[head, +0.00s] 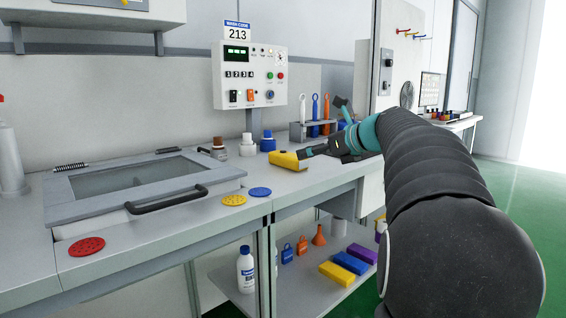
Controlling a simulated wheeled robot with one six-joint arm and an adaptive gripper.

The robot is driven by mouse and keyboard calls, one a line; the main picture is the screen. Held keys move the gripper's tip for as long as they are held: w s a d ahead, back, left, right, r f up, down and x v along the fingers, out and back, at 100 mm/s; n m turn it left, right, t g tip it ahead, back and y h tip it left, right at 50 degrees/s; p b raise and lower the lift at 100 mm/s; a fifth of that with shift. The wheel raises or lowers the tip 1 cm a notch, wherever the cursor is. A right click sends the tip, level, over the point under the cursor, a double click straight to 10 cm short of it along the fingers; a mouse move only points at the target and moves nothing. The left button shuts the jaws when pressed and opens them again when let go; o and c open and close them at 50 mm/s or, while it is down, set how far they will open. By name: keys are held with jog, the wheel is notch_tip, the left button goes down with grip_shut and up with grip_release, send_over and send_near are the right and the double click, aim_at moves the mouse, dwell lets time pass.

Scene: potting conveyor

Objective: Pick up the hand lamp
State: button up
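A yellow block-like thing (287,160) with a dark spot on its front end lies on the counter, right of the blue-capped bottle. It may be the hand lamp, but I cannot tell for sure from this view. My gripper (322,128) is over the counter just right of it, with its fingers spread wide apart. One finger points up and the other reaches left toward the yellow thing's right end. Whether that lower finger touches it is not clear. Nothing shows between the fingers.
A rack (313,130) with orange and blue tools stands behind my gripper. Small bottles (247,146) stand left of the yellow thing. A lidded basin (130,178) with a handle and coloured discs (233,200) are further left. A lower shelf (300,285) holds blocks and bottles.

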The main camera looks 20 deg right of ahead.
aim_at(295, 156)
jog(key=x, duration=0.5)
jog(key=shift+s+d, duration=0.1)
jog(key=shift+b+x, duration=0.3)
jog(key=shift+x, duration=2.55)
jog(key=shift+r, duration=0.2)
jog(key=c, duration=1.1)
